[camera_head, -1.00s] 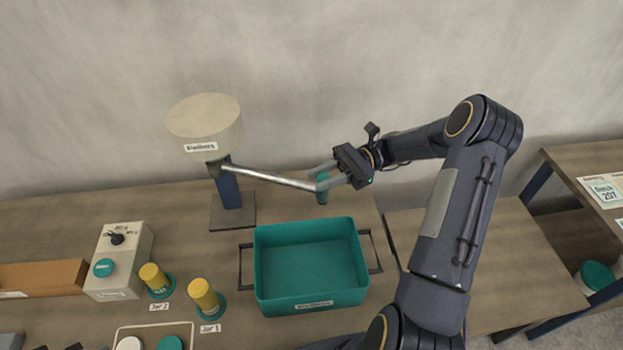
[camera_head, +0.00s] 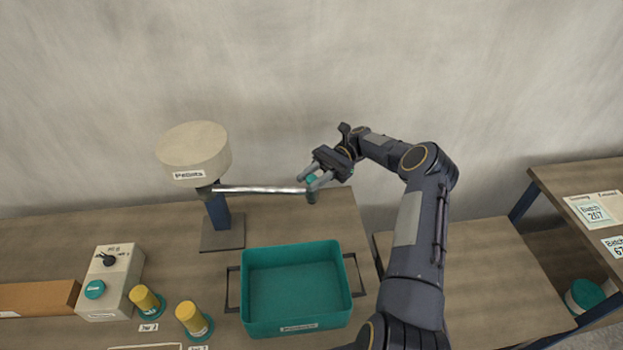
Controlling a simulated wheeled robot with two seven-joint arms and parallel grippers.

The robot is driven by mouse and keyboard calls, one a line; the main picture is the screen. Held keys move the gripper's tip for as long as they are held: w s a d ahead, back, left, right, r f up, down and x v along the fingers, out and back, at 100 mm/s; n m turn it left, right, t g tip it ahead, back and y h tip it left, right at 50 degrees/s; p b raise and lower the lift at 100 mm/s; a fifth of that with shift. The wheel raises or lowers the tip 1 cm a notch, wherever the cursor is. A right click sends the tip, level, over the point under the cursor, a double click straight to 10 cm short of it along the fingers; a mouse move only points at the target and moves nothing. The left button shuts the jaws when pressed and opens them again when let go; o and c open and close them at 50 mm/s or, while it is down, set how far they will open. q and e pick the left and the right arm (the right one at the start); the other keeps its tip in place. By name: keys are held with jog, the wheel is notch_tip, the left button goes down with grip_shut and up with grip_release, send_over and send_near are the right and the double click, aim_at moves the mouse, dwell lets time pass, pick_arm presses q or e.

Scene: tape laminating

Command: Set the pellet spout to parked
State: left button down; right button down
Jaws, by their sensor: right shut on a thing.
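The pellet spout (camera_head: 262,190) is a grey metal tube. It reaches right from under the cream hopper labelled Pellets (camera_head: 195,150), which stands on a blue post (camera_head: 218,210). The spout's outer end turns down and carries a teal grip, mostly covered by the fingers. My right gripper (camera_head: 312,179) is shut on the spout's teal grip, above and behind the teal bin (camera_head: 296,290). The spout points right, along the back of the table, and its tip is not over the bin's opening. My left gripper is not in view.
A control box (camera_head: 120,275) with a knob and teal button stands at the left, beside a brown block (camera_head: 38,298). Two yellow-topped jars (camera_head: 146,301) stand near the front. A shelf with batch cards (camera_head: 594,213) is at the far right.

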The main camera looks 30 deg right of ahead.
jog(key=c, duration=1.1)
grip_release()
jog(key=shift+r, duration=0.55)
jog(key=s+a+r+b, duration=0.1)
jog(key=s+a+r, duration=0.1)
jog(key=s+r, duration=0.2)
jog(key=s+a+r+b, duration=0.1)
jog(key=s+a+r, duration=0.2)
jog(key=r, duration=0.1)
jog(key=s+a+r+b, duration=0.1)
jog(key=s+a+r, duration=0.1)
jog(key=s+r, duration=0.2)
jog(key=shift+s+a+b, duration=0.35)
jog(key=shift+a+b, duration=0.05)
jog(key=shift+c, duration=0.3)
